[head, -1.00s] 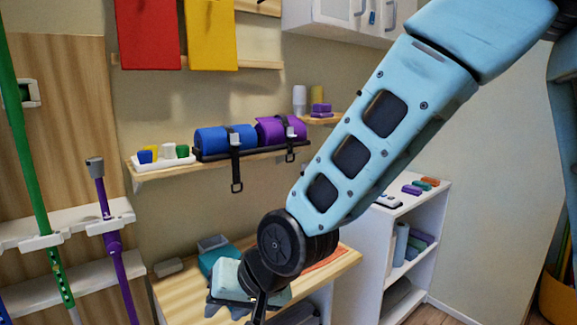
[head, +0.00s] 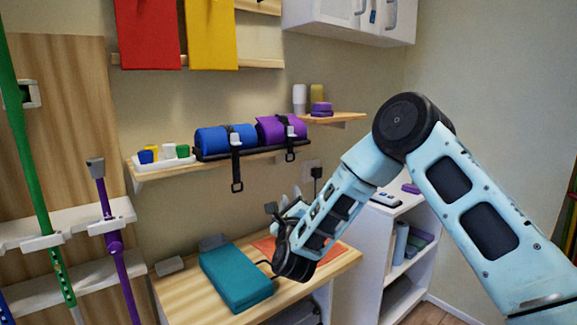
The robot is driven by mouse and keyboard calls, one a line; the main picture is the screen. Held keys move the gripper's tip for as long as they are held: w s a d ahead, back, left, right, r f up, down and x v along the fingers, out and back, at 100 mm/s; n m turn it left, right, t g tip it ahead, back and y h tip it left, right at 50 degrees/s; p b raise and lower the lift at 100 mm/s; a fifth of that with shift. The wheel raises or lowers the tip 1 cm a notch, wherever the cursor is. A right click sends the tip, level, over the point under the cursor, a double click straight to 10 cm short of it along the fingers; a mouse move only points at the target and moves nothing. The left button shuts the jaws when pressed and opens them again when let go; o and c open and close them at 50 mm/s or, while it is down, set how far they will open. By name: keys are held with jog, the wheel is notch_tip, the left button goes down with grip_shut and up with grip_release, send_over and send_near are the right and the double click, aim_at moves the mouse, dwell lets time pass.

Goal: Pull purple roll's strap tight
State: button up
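The purple roll (head: 277,129) lies on the black tray on the wall shelf, to the right of the blue roll (head: 224,139). A black strap (head: 290,148) with a pale buckle goes over the purple roll, and its free end hangs below the shelf edge. A similar, longer strap (head: 237,172) hangs from the blue roll. My gripper (head: 279,205) is below and a little left of the purple roll's strap end, apart from it, above the wooden table. Its fingers are small and partly hidden, so I cannot tell whether they are open.
A teal box-like pad (head: 237,277) lies on the wooden table (head: 185,297) under my arm. A white tray (head: 160,161) of small coloured items sits left of the rolls. A small shelf (head: 335,118) with purple blocks and cups is at the right.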

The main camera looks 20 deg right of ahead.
aim_at(288, 161)
jog(key=p+x, duration=0.4)
jog(key=x, duration=1.3)
jog(key=shift+r+p, duration=0.1)
jog(key=shift+p, duration=0.25)
grip_shut()
